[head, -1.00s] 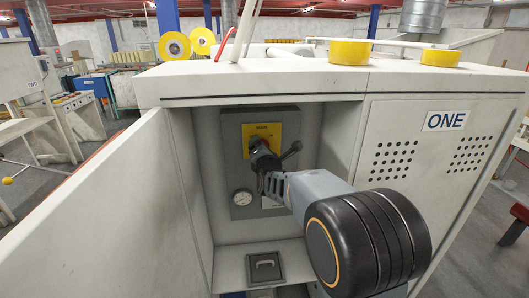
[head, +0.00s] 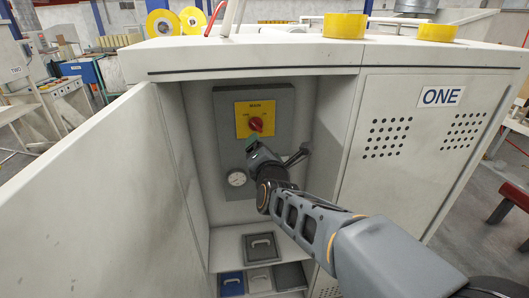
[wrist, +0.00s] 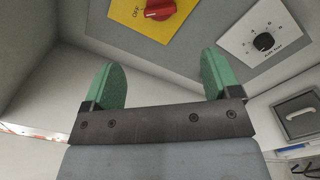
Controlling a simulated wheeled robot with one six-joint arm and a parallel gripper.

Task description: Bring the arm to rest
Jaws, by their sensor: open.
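My gripper (head: 252,143) is inside the open cabinet, just below the main switch. In the wrist view its two green fingers (wrist: 165,80) stand wide apart with nothing between them. The red switch knob (head: 256,124) sits on a yellow plate (head: 245,107) marked MAIN, on a grey panel (head: 284,102). The knob (wrist: 160,9) and the OFF mark on its plate also show at the top of the wrist view, beyond the fingers and apart from them. My arm reaches in from the lower right.
The cabinet door (head: 90,190) stands open at left. A closed panel marked ONE (head: 441,96) is at right. Handled drawers (head: 262,246) lie below. A white dial plate (wrist: 265,42) is at right in the wrist view.

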